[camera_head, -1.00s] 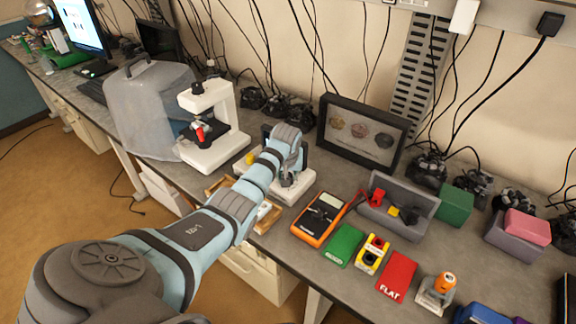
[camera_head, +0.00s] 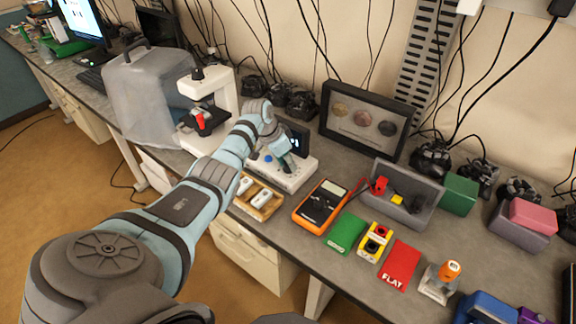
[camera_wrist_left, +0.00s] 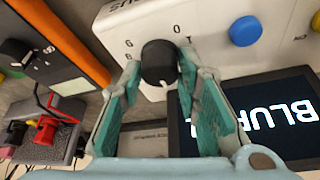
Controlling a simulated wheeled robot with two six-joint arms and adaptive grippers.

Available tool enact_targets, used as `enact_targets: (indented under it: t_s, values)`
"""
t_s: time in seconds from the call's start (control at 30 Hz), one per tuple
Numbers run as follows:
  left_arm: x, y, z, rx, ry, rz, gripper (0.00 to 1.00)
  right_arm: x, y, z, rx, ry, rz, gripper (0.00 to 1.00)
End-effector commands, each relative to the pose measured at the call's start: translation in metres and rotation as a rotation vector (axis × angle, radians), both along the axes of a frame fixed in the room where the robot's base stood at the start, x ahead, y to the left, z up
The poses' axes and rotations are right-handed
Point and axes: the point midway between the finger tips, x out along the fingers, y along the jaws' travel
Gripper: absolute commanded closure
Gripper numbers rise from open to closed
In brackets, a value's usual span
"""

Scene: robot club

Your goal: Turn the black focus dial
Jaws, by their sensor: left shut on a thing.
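The black focus dial (camera_wrist_left: 159,62) sits on a white panel (camera_wrist_left: 222,15) in the left wrist view. A white mark shows on its lower side, and small letters stand around it. My left gripper (camera_wrist_left: 160,68) has its teal fingers on either side of the dial, shut on it. The panel also carries a blue button (camera_wrist_left: 245,31) and a dark screen (camera_wrist_left: 268,112) with white letters, partly cut off, beginning "BLUR". In the head view my left gripper (camera_head: 289,162) is over the white device (camera_head: 301,177), and I cannot make out the dial there. My right gripper is not in view.
A white microscope (camera_head: 188,130) stands left of the device. A wooden tray (camera_head: 262,212) lies in front of it. An orange meter (camera_head: 309,216) is close on the right. A framed display (camera_head: 410,121) stands behind, and a grey bin (camera_head: 418,222) is further right.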

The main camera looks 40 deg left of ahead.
Motion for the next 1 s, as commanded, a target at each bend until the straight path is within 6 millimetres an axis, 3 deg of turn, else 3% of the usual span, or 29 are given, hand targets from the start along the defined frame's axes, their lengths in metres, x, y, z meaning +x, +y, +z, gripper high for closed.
enact_targets:
  t_s: [0.1,0.4,1.0]
  values:
    - [0.002,0.002,-0.005,0.003,-0.008,-0.090,0.98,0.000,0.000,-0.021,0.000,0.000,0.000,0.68]
    - [0.002,0.002,-0.004,0.001,-0.005,-0.258,0.98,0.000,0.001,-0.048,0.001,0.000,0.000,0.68]
    - [0.001,0.002,-0.001,0.002,0.000,-0.322,0.98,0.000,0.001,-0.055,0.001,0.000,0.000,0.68]
